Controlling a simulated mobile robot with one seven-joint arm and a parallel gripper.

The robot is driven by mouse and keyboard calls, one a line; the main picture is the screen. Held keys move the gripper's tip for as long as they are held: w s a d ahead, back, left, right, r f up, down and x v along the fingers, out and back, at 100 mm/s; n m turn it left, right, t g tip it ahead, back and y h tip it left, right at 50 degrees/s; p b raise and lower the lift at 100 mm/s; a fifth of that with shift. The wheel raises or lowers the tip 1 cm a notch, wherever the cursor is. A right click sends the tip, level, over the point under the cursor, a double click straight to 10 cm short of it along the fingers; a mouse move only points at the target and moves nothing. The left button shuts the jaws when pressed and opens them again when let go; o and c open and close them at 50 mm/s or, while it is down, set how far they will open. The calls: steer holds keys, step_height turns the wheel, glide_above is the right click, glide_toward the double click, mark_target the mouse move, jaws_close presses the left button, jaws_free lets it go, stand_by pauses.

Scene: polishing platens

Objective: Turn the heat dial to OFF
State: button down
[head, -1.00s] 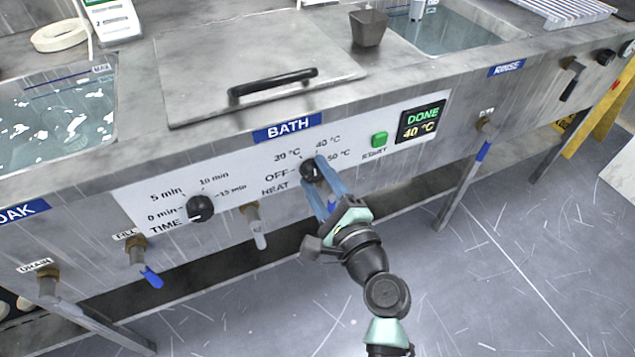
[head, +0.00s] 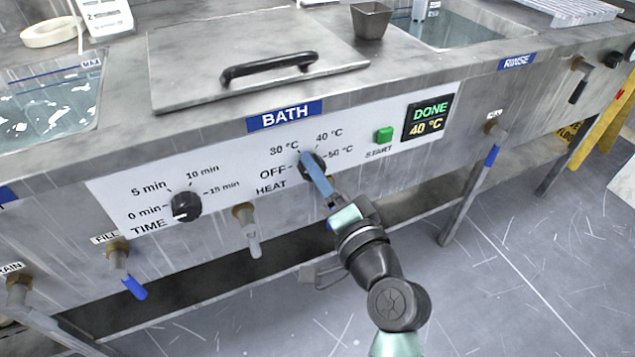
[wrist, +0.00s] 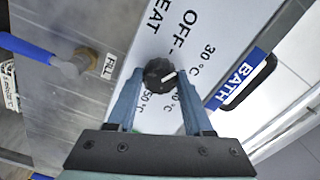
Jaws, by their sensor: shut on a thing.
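The black round heat dial (head: 313,165) is on the white bath panel, with OFF, 30, 40 and 50 °C printed around it. My gripper (head: 308,160) has blue fingers, seen nearly edge-on in the head view and partly covering the dial. In the wrist view the fingertips of my gripper (wrist: 160,78) are on either side of the dial, shut on it.
The time dial (head: 186,206) is left on the same panel. A green START button (head: 384,135) and a display (head: 427,118) reading DONE, 40 °C are to the right. A lid with a black handle (head: 270,66) is above.

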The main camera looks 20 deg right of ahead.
steer(key=shift+f+n+b, duration=0.1)
steer(key=shift+n+b, duration=1.65)
steer(key=shift+n, duration=1.15)
steer(key=shift+c, duration=1.5)
jaws_free()
steer(key=shift+s, duration=0.1)
steer(key=s+p, duration=0.1)
steer(key=s, duration=1.1)
steer(key=shift+s+d+p, duration=0.2)
steer(key=shift+s+p, duration=0.1)
steer(key=shift+s, duration=0.1)
